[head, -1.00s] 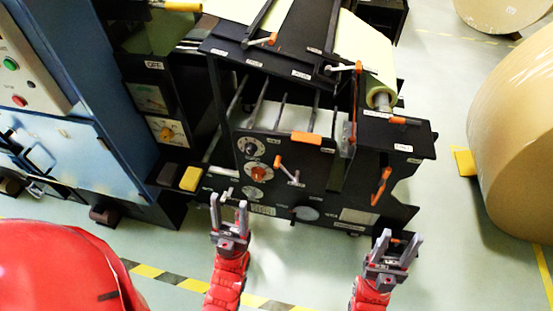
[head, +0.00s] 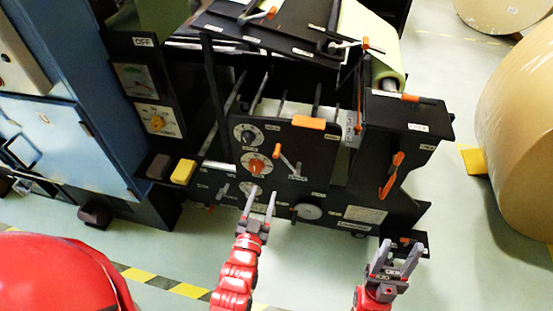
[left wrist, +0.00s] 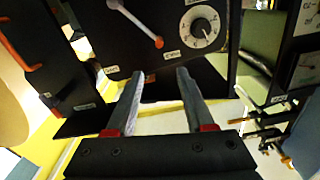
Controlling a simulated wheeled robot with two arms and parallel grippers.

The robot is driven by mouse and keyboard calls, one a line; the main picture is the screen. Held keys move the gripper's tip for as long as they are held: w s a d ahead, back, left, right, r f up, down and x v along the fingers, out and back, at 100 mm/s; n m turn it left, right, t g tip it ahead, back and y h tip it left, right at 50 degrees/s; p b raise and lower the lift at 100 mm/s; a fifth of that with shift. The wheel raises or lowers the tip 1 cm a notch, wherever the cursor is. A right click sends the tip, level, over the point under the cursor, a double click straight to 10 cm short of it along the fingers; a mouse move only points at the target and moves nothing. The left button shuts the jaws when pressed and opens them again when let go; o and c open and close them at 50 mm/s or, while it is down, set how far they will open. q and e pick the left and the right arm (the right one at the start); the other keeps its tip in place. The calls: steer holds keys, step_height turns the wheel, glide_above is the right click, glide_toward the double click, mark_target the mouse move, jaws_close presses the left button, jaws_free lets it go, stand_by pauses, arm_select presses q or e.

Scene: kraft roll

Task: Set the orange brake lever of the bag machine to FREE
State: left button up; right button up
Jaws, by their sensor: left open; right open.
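The black bag machine (head: 330,180) stands ahead. On its front panel is a lever (head: 287,160) with an orange knob and a pale rod. In the left wrist view this lever (left wrist: 136,22) is just beyond my fingertips. A larger orange handle (head: 392,176) is at the panel's right. Labels are too small to read, so I cannot tell which is the brake lever or its setting. My left gripper (head: 262,194) is open and empty, in front of the panel's lower part, below the knobbed lever. My right gripper (head: 402,252) is open and empty, below the machine's right end.
Two round dials (head: 246,134) and (head: 257,165) sit left of the knobbed lever; one dial (left wrist: 200,27) shows in the left wrist view. Orange-tipped levers (head: 270,14) are on top. A large kraft roll (head: 520,130) stands right.

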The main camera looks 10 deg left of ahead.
mark_target(277, 151)
arm_select(q)
steer(key=w, duration=1.7)
steer(key=shift+w+f, duration=0.2)
steer(key=shift+f, duration=0.1)
jaws_close()
stand_by(0.7)
